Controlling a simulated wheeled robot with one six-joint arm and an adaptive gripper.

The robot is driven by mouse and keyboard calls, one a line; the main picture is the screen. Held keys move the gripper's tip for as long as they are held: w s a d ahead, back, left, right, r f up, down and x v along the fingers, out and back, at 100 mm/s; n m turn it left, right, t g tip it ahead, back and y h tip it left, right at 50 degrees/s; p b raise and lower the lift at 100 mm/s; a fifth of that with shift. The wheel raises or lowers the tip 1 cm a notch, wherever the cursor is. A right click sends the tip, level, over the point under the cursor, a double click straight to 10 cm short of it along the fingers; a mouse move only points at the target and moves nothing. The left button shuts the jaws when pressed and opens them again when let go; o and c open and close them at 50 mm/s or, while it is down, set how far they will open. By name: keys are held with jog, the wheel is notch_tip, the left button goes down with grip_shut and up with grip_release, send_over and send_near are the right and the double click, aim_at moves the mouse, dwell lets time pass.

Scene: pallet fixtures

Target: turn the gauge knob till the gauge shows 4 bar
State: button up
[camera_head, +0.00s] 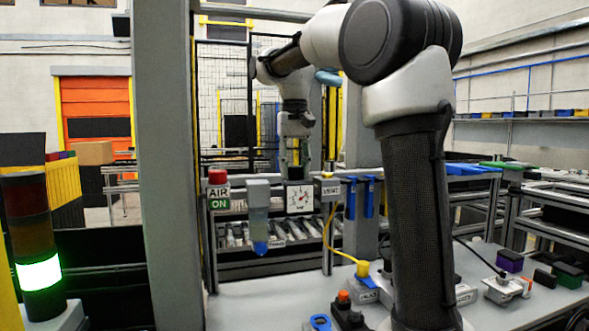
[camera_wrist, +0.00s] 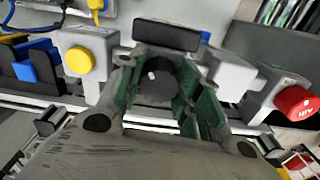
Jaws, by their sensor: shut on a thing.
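The gauge (camera_head: 300,198) is a white square dial with a reddish needle, in the middle of the head view; its figures are too small to read. My gripper (camera_head: 296,163) is just above it, pointing down. In the wrist view, the green-padded fingers of my gripper (camera_wrist: 166,88) are on either side of a dark round knob (camera_wrist: 156,80) with a small white mark, and shut on it. The gauge's face does not show in the wrist view.
A yellow knob (camera_wrist: 79,61) is on the other side. A lit stack light (camera_head: 39,272) stands far left.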

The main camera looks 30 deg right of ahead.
aim_at(295, 166)
dwell(0.4)
jog(key=o, duration=1)
jog(key=shift+o, duration=0.2)
jog(key=shift+r, duration=0.1)
notch_tip(295, 166, up, 12)
jog(key=s+f+n+t, duration=0.3)
jog(key=s+f+t, duration=0.1)
jog(key=s+f, duration=2)
notch_tip(295, 166, down, 3)
jog(key=shift+s+d+f, duration=0.15)
jog(key=shift+s+d, duration=0.1)
jog(key=shift+d, duration=0.1)
